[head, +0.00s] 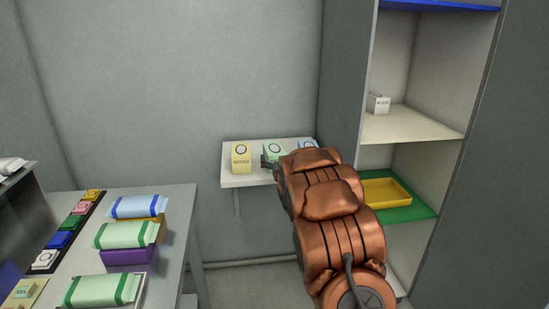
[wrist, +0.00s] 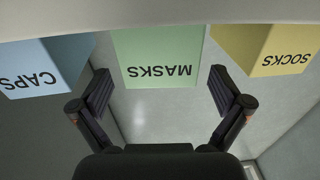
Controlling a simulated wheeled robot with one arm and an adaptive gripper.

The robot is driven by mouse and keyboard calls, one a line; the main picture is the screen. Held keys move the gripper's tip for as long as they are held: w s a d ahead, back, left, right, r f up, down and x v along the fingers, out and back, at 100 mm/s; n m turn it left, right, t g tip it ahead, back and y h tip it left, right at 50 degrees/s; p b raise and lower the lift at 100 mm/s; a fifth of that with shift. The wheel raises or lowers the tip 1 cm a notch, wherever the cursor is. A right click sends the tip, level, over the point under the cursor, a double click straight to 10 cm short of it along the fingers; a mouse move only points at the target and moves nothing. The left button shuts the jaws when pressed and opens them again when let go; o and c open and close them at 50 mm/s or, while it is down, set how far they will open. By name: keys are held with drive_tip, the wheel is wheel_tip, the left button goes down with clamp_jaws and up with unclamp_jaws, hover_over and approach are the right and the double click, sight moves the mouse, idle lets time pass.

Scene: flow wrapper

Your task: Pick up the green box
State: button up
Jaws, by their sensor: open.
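The green box (head: 273,150) stands on a small white wall shelf, between a yellow box and a blue box. In the wrist view the green box (wrist: 158,58) is marked MASKS and shows upside down, centred ahead of the fingers. My gripper (wrist: 160,90) is open, with one finger on each side of the green box's width in the picture. I cannot tell how much gap is left between the fingertips and the box. In the head view my arm hides most of my gripper (head: 268,162) and part of the shelf.
The yellow SOCKS box (head: 241,158) and the blue CAPS box (head: 308,145) flank the green box on the shelf (head: 243,180). A tall cabinet (head: 345,75) stands close on the right. A table (head: 178,205) with wrapped packs is on the left.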

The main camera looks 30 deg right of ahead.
sight(276, 150)
drive_tip(key=shift+x, duration=2)
drive_tip(key=c, duration=1.2)
drive_tip(key=shift+r, duration=0.1)
drive_tip(key=shift+c, duration=0.2)
